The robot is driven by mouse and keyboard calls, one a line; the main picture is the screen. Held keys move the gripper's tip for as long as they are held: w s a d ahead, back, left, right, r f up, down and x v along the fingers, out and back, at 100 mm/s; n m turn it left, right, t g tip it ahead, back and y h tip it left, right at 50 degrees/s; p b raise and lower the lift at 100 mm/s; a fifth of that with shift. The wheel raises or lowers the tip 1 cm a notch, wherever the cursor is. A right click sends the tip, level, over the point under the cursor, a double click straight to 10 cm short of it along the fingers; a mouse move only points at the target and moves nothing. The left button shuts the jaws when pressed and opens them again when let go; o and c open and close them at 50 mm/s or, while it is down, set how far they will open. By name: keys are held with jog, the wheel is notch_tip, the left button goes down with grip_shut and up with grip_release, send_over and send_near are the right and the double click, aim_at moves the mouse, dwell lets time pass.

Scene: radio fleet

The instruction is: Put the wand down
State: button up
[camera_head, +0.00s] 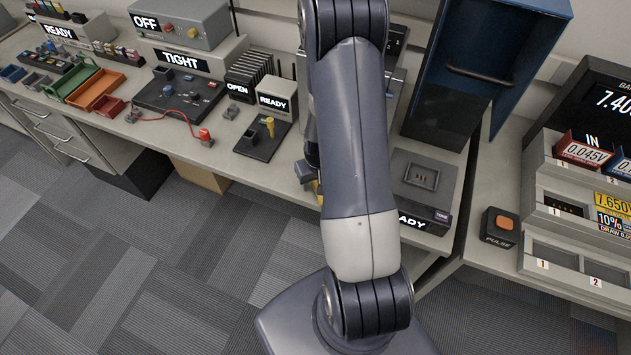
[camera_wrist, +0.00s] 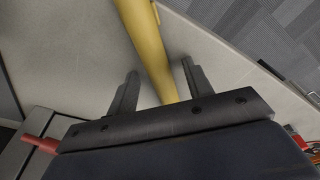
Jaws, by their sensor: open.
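The wand, a yellow rod (camera_wrist: 146,45), runs from the top of the wrist view down between the two fingers of my gripper (camera_wrist: 160,70). The fingers stand apart on either side of it, with a visible gap at least on the right. A pale bench top lies behind the rod. I cannot tell whether the rod rests on it. In the head view my arm hides most of the gripper and wand; only a small yellow piece (camera_head: 317,188) shows at the arm's left edge, by the bench front.
A black board with a small yellow-topped part (camera_head: 269,126) lies left of my arm. A grey fixture (camera_head: 416,178) and a tall blue cabinet (camera_head: 480,60) stand to the right. A pulse button box (camera_head: 500,227) sits farther right. Carpeted floor (camera_head: 130,250) is open at lower left.

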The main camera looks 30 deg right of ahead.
grip_shut()
dwell(0.5)
jog(key=shift+r, duration=0.15)
notch_tip(320, 180, up, 9)
jog(key=shift+b, duration=0.5)
jog(key=b, duration=0.3)
jog(key=shift+w, duration=0.15)
